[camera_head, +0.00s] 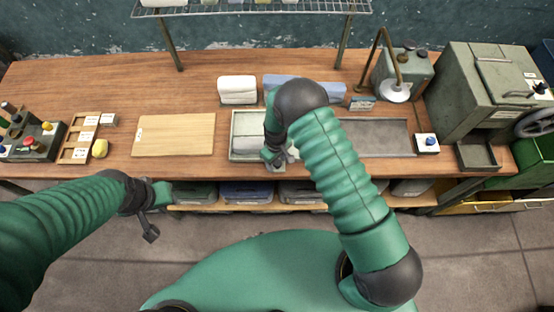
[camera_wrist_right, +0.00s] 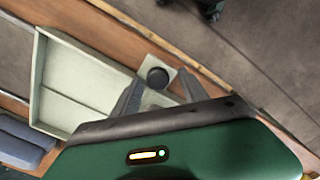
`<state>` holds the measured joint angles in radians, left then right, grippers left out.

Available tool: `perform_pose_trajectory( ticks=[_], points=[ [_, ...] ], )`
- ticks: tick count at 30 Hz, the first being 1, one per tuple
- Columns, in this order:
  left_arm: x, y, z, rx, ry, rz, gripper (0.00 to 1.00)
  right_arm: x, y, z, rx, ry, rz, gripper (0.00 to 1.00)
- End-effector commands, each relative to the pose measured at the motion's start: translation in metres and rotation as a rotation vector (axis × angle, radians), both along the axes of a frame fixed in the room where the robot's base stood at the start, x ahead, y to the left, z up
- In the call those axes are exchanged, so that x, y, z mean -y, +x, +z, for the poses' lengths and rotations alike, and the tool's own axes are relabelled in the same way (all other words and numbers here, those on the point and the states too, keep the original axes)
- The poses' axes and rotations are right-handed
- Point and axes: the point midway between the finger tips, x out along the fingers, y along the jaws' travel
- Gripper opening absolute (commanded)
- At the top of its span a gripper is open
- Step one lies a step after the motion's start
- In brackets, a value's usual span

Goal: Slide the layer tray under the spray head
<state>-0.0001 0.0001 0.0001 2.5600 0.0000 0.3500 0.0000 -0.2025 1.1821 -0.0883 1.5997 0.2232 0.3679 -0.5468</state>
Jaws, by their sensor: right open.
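The pale grey-green layer tray (camera_head: 247,124) lies on the bench left of the grey recessed bed; my right arm hides its right part. In the wrist view the tray (camera_wrist_right: 92,62) has a small tab with a round black knob (camera_wrist_right: 157,76) at its edge. My right gripper (camera_head: 272,158) is over the tray's front side. Its open fingers (camera_wrist_right: 162,84) are apart on either side of the knob, with no clear contact visible. The white spray head (camera_head: 397,91) hangs from a bent pipe over the bed's back. My left gripper (camera_head: 153,214) is empty-looking before the bench front.
The grey bed (camera_head: 385,136) right of the tray looks clear. A wooden board (camera_head: 175,135) lies left. A white folded stack (camera_head: 238,89) and blue stack (camera_head: 292,85) stand behind. A small box with a blue button (camera_head: 427,143) and a large green machine (camera_head: 490,85) stand right.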

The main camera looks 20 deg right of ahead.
Motion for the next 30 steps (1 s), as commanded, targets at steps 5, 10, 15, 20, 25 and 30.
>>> perform_pose_trajectory(
  ticks=[5, 10, 15, 20, 25, 30],
  points=[
    [-0.0001, -0.0001, -0.0001, 0.0, 0.0, 0.0, 0.36, 0.0027, 0.0, -0.0001, -0.001, 0.002, -0.002, 0.34],
    [-0.0001, 0.0, -0.0001, 0.0, 0.0, 0.0, 0.36, 0.004, -0.0005, -0.0005, -0.002, 0.004, -0.002, 0.11],
    [0.0, 0.0, -0.0002, 0.0, 0.0, 0.0, 0.36, 0.0029, -0.0013, -0.0007, -0.003, 0.002, -0.002, 0.0],
    [0.0, 0.0, -0.0003, 0.0, 0.0, 0.0, 0.36, 0.0027, -0.0017, -0.0012, -0.005, 0.002, -0.001, 0.0],
    [-0.0001, 0.0001, -0.0003, 0.0, 0.0, 0.0, 0.36, 0.0025, -0.0024, -0.0015, -0.008, 0.001, -0.001, 0.0],
    [-0.0001, 0.0, -0.0003, 0.0, 0.0, 0.0, 0.36, 0.0026, -0.0034, -0.0017, -0.01, 0.001, -0.001, 0.0]
  ],
)
